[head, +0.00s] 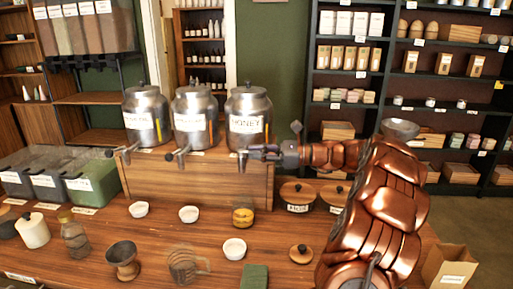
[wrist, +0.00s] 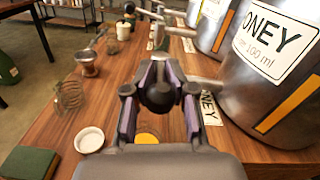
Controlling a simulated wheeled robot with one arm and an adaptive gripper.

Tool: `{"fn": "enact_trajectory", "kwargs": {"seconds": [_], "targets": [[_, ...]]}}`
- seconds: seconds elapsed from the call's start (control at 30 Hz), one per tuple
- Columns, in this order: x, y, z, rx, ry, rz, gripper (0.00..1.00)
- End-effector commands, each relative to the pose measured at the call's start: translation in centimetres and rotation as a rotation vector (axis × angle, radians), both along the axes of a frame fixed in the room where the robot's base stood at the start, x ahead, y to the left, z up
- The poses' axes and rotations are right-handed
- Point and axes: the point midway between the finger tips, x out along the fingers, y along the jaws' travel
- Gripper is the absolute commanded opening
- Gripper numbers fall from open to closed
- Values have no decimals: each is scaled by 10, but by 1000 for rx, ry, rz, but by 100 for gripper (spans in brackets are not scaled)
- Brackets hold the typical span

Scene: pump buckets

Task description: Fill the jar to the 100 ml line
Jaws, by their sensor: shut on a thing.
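The honey dispenser (head: 248,115) is a metal urn with a "HONEY" label, the rightmost of three on a wooden stand. It also fills the right of the wrist view (wrist: 275,75). My gripper (head: 265,153) is at its tap, and in the wrist view my gripper (wrist: 158,97) is shut on a black ball knob (wrist: 160,96). A small round vessel (head: 243,217) with amber-yellow contents stands on the counter below this tap. Its yellow top (wrist: 147,138) shows partly below my gripper in the wrist view. I cannot make out a 100 ml line or the fill level.
Two more labelled urns (head: 146,118) (head: 193,118) stand to the left. White bowls (head: 234,248), a wire-like mug (head: 184,265), a metal funnel (head: 122,260), a glass jar (head: 74,236) and a green block (head: 254,277) are on the counter. Lidded pots (head: 297,196) stand right of the stand.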

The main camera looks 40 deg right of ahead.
Motion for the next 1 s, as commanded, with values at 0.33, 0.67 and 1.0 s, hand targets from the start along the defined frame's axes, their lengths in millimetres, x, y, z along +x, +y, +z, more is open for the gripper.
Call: {"fn": "enact_trajectory", "kwargs": {"seconds": [0.33, 0.67, 1.0], "targets": [[-1, -3, -1, -1, 0, -2, 26], [0, 0, -1, -1, -1, 2, 36], [-18, -24, 0, -4, -2, -2, 36]]}}
